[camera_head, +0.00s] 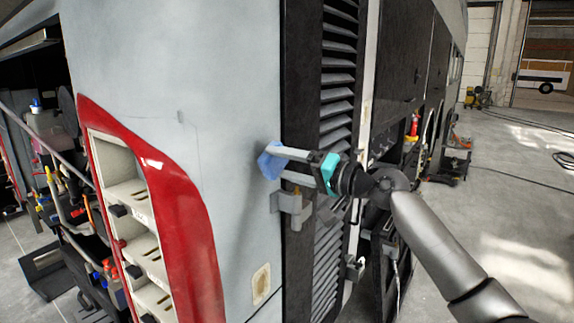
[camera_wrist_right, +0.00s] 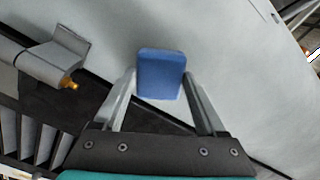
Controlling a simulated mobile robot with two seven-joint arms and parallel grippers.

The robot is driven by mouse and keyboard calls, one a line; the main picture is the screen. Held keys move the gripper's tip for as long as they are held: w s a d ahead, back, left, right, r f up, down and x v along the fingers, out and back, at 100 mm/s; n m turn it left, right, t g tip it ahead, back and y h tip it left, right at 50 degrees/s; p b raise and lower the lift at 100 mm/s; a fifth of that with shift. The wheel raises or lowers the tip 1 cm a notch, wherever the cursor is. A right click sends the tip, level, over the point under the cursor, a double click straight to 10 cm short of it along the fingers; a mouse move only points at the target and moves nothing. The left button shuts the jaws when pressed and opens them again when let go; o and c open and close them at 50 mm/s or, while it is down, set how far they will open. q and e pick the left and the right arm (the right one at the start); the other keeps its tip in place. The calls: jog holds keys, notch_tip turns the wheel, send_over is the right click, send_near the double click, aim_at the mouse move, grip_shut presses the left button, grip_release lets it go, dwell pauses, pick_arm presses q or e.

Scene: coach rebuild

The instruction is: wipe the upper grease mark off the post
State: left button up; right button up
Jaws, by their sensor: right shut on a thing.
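My right gripper (camera_head: 279,165) reaches in from the right, shut on a blue block (camera_head: 268,160) like a sponge. In the right wrist view the blue block (camera_wrist_right: 160,72) sits between the two fingertips, its face toward the pale grey body panel. The block is at the panel's right edge, close to or against it; I cannot tell if it touches. I take this pale grey corner (camera_head: 235,130) as the post. I cannot make out an upper grease mark; the block and fingers may hide it. A tan patch (camera_head: 261,283) shows lower down. My left gripper is out of view.
A grey bracket (camera_head: 291,203) juts out just below my right gripper, with an orange-tipped part (camera_wrist_right: 70,84) in the wrist view. Black louvres (camera_head: 337,80) lie to the right. A red-framed panel (camera_head: 185,215) stands at the left. Floor at far right is largely open.

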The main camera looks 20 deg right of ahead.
jog(key=shift+x, duration=1.05)
dwell(0.4)
notch_tip(320, 180, up, 4)
jog(key=p, duration=0.3)
jog(key=shift+s+d+r+p, duration=0.1)
jog(key=shift+p, duration=0.3)
jog(key=shift+f+b, duration=1.7)
jog(key=shift+f, duration=0.55)
